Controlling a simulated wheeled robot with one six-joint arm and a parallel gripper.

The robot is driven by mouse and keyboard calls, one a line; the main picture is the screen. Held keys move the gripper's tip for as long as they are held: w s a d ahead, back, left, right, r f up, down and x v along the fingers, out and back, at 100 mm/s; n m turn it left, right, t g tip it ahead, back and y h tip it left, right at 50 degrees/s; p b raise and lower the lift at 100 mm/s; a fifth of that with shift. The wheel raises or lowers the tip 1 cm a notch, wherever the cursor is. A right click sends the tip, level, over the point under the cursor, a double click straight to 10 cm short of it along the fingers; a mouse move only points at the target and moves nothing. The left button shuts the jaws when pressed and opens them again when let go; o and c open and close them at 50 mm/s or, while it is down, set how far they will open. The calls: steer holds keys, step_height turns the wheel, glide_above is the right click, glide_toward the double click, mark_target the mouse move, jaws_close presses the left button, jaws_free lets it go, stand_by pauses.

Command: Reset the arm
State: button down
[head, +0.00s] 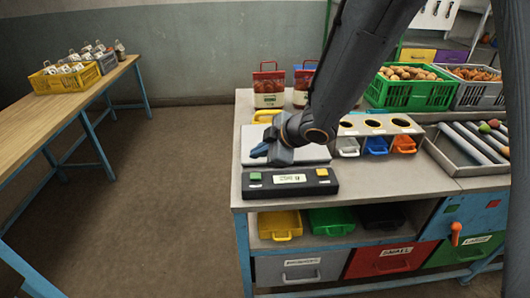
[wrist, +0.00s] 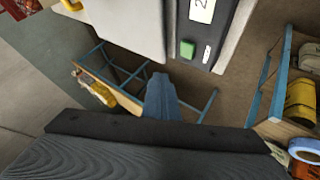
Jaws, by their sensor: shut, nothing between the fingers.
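My arm (head: 355,65) reaches down from the top right of the head view. My gripper (head: 262,150) is shut and empty. It hangs above the left part of a scale with a pale plate (head: 302,155) and a dark front panel (head: 300,187). In the wrist view the blue fingers of my gripper (wrist: 161,82) are together, with the floor and a table's blue legs behind them. The scale's dark panel (wrist: 208,30) with its green button shows at the top there. Whether the fingers touch the plate cannot be told.
Behind the scale stand red-topped sacks (head: 269,88). A holder with round holes (head: 375,124) and small coloured scoops is to the right, near a green crate (head: 407,92) and a roller tray (head: 470,148). A wooden table (head: 60,98) stands left across open floor.

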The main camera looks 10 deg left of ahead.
steer(key=shift+d, duration=0.1)
steer(key=d+m+h, duration=0.1)
steer(key=d, duration=0.2)
steer(key=w+d+m+t+h+b, duration=0.1)
steer(key=d+m, duration=0.1)
steer(key=d, duration=0.1)
steer(key=w+d+f+m, duration=0.1)
steer(key=d, duration=0.2)
steer(key=shift+w+d+h+b, duration=0.1)
steer(key=shift+h+b, duration=0.2)
steer(key=shift+h, duration=0.1)
steer(key=s+d+f+m+h+b, duration=0.25)
steer(key=d+m, duration=0.35)
steer(key=d, duration=0.6)
steer(key=s+d+f+m+g+h+b, duration=0.1)
steer(key=s+d+m+g, duration=0.1)
steer(key=s+d+m, duration=0.3)
steer(key=s+d+f+m+g+h+b, duration=0.1)
steer(key=s+d+m, duration=0.3)
steer(key=s, duration=0.6)
steer(key=shift+d+f+m+g, duration=0.2)
steer(key=shift+d+m+g, duration=0.25)
steer(key=shift+g, duration=0.45)
